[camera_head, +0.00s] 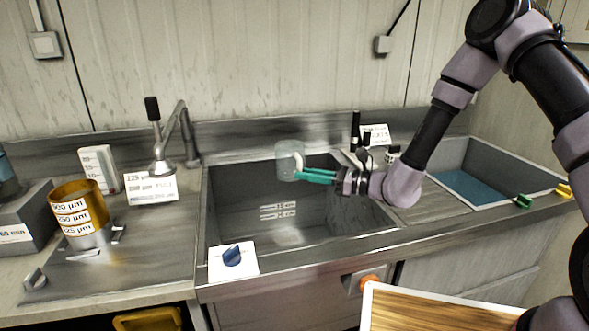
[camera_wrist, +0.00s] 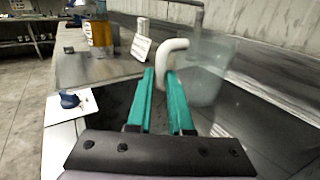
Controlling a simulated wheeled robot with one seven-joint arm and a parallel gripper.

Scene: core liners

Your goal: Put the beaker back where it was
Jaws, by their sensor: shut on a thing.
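The beaker (camera_head: 288,160) is clear, with a white handle, and hangs upright above the sink basin. In the wrist view the beaker (camera_wrist: 207,70) is to the right of the fingers, and its white handle (camera_wrist: 172,46) lies at the fingertips. My gripper (camera_head: 298,177) has teal fingers and is shut on the beaker's handle. It also shows in the wrist view (camera_wrist: 162,75). The beaker's far side is hard to make out through its faint clear wall.
The sink (camera_head: 268,238) lies below the gripper. A faucet (camera_head: 166,150), label cards (camera_head: 150,187) and an amber sieve stack (camera_head: 79,206) stand to the left. A blue knob (camera_head: 232,256) sits at the sink's front edge. A blue-bottomed basin (camera_head: 480,187) is at the right. Dark bottles (camera_head: 355,128) stand behind my wrist.

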